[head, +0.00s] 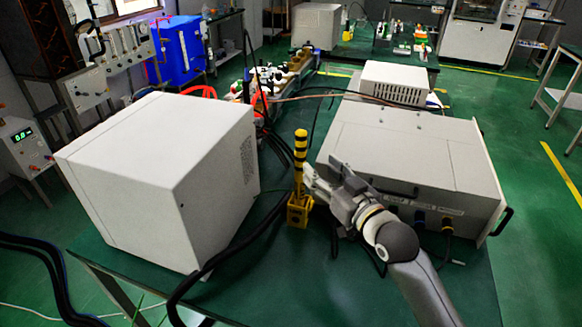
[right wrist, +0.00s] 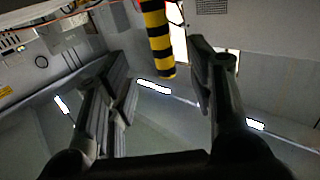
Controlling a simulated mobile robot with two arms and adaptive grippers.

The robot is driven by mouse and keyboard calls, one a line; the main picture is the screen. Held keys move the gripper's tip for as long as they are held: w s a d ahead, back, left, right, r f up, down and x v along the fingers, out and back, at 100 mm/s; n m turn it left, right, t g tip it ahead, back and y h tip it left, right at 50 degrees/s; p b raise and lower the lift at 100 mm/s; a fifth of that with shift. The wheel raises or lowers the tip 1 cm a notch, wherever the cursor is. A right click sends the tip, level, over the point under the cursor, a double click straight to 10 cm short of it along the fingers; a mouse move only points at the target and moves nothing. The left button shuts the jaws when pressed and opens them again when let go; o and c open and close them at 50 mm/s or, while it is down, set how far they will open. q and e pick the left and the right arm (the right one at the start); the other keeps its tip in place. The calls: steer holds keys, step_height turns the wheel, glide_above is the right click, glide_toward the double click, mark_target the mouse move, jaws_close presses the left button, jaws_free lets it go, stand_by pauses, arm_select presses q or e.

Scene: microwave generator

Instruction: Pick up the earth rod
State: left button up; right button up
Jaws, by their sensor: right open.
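The earth rod (head: 300,152) is a black-and-yellow striped rod standing upright in a yellow holder (head: 298,211) on the green table, between two pale cabinets. My right gripper (head: 322,176) is open just right of the rod, its fingers pointing toward it. In the right wrist view the striped rod (right wrist: 157,38) shows at the top, between the two spread fingers of the gripper (right wrist: 162,70), its end hanging into the gap. No contact with the rod is visible. My left gripper is not in view.
A large white box (head: 160,175) stands close on the left of the rod, and a wide grey cabinet (head: 410,150) on the right. Black cables (head: 245,232) run along the table beside the holder. The table's front part (head: 300,290) is mostly clear.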

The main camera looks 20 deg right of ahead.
mark_target(304, 149)
steer(key=x, duration=0.2)
steer(key=r+x, duration=0.1)
steer(key=x, duration=0.1)
steer(key=shift+w+p, duration=0.15)
steer(key=shift+p, duration=0.25)
steer(key=shift+w+a, duration=0.1)
steer(key=shift+w, duration=0.3)
steer(key=shift+w+a+r+p, duration=0.15)
steer(key=shift+w+p, duration=0.1)
steer(key=shift+w, duration=0.15)
steer(key=shift+w+a+r+p, duration=0.1)
steer(key=shift+w+r+p, duration=0.1)
steer(key=shift+w, duration=0.15)
steer(key=x, duration=0.3)
steer(key=shift+f+p, duration=0.15)
steer(key=shift+p, duration=0.15)
steer(key=shift+w, duration=0.2)
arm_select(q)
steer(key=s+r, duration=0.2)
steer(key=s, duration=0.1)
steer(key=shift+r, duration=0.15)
arm_select(e)
jaws_close()
